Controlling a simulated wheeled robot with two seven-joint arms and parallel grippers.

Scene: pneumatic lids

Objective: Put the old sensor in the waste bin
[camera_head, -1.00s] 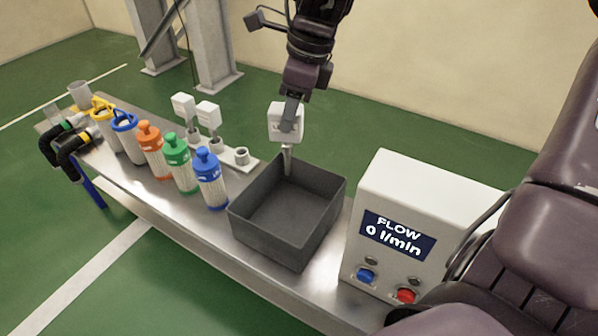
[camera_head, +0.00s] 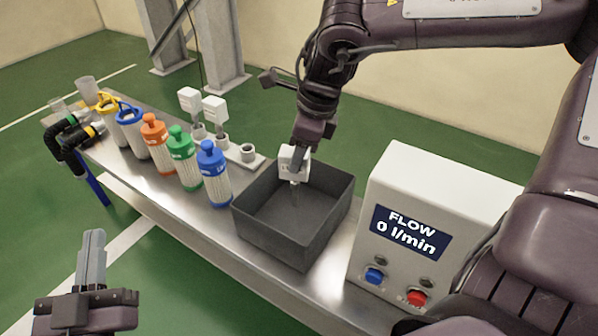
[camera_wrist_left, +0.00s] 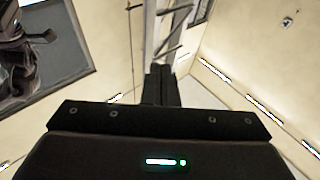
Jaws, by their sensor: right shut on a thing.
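The old sensor (camera_head: 291,165), a small white box with a thin stem, hangs upright from my right gripper (camera_head: 300,146), which is shut on it. The dark grey open waste bin (camera_head: 272,243) stands on the bench. The sensor is over the bin toward its back, and its stem shows against the bin's inside. I cannot tell exactly how deep the stem reaches. My left gripper (camera_head: 93,250) is at the lower left, in front of the bench, empty with its fingers together. Its fingers also show in the left wrist view (camera_wrist_left: 160,86).
Left of the bin stand blue (camera_head: 212,180), green (camera_head: 183,163) and orange (camera_head: 157,147) filter bottles. Behind them is a rack with two white sensors (camera_head: 215,111) and an empty socket (camera_head: 248,152). The flow box (camera_head: 430,215), reading 0 l/min, stands right of the bin.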

